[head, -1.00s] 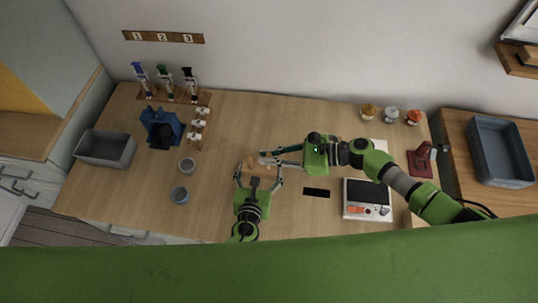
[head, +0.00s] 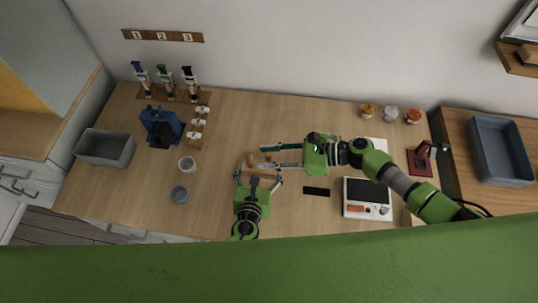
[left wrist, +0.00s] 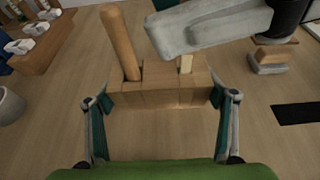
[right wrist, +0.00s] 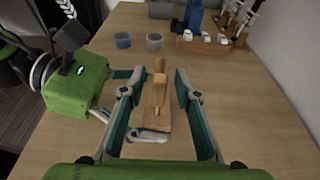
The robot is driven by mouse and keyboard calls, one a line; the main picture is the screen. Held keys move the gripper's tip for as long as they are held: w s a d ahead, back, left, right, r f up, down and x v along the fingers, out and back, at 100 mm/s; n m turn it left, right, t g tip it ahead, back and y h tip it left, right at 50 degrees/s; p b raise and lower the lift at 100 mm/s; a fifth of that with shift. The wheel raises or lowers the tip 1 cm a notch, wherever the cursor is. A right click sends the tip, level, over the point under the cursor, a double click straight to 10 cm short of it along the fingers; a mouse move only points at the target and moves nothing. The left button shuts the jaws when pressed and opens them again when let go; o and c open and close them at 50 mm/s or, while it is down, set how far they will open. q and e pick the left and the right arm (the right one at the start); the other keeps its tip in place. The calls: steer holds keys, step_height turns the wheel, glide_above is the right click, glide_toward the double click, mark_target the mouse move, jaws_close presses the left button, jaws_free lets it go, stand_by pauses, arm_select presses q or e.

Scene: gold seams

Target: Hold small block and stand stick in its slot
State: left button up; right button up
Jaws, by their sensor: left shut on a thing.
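The small wooden block (left wrist: 160,88) sits between the fingers of my left gripper (left wrist: 161,97), which is shut on it, low over the table. A round wooden stick (left wrist: 121,42) stands up from one end of the block, its foot apparently in a slot; it leans left in the left wrist view, perhaps from perspective. A short pale peg (left wrist: 186,64) shows at the block's other end. My right gripper (right wrist: 158,80) is open, its fingers spread on either side of the stick and block without visible contact. The block also shows in the head view (head: 264,167).
A blue holder (head: 162,126) and a tool rack (head: 172,97) are behind. A black strip (head: 316,191) and a white device (head: 367,198) lie right.

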arm_select(q)
steer(key=shift+f, duration=0.15)
arm_select(e)
steer(key=shift+d, duration=0.1)
steer(key=shift+v, duration=2.4)
steer(key=v, duration=1.2)
arm_select(q)
steer(key=o, duration=1.3)
